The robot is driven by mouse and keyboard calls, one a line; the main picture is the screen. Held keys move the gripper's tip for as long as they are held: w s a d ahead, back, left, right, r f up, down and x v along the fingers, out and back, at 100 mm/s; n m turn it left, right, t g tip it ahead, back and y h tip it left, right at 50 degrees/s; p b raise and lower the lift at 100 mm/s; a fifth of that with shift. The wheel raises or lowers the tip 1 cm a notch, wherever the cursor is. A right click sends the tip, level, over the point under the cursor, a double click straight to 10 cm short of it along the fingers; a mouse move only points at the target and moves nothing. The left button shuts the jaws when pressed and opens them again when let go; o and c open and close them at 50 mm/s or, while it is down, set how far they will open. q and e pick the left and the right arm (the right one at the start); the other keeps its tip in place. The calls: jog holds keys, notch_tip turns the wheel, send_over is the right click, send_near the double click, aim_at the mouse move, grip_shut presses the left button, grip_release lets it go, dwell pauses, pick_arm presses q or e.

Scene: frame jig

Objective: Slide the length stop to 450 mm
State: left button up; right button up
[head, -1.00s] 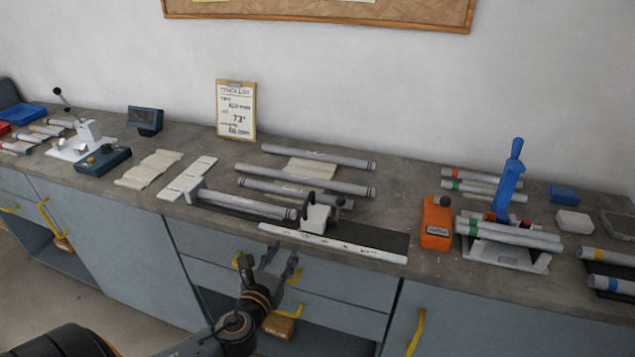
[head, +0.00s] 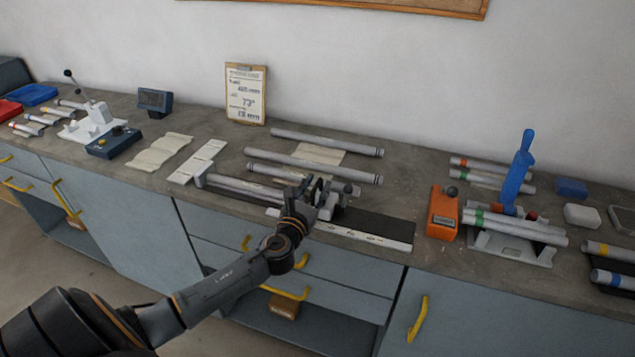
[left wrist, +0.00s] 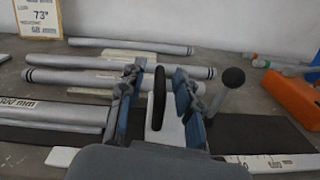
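The length stop is a white block (head: 328,208) with a dark upright plate and a black ball-knob lever, on the dark rail of the measuring jig (head: 375,222). A white scale strip (head: 372,240) runs along its front; I cannot read the stop's setting. My left gripper (head: 312,190) is at the stop. In the left wrist view its two fingers (left wrist: 159,72) stand open on either side of the stop's block (left wrist: 168,133), with a gap showing at the left finger. The knob (left wrist: 233,77) is outside the right finger. A grey tube (head: 240,185) lies left of the stop. My right gripper is out of view.
Several grey tubes (head: 310,165) lie behind the jig. An orange device (head: 443,213) and a stand with a blue handle (head: 518,172) are to the right. A clipboard (head: 246,95) leans on the wall. The dark rail right of the stop is clear.

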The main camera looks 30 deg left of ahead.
pick_arm(q)
jog(key=shift+w+a, duration=0.1)
jog(key=shift+w, duration=0.45)
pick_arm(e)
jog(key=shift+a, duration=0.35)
pick_arm(q)
grip_shut()
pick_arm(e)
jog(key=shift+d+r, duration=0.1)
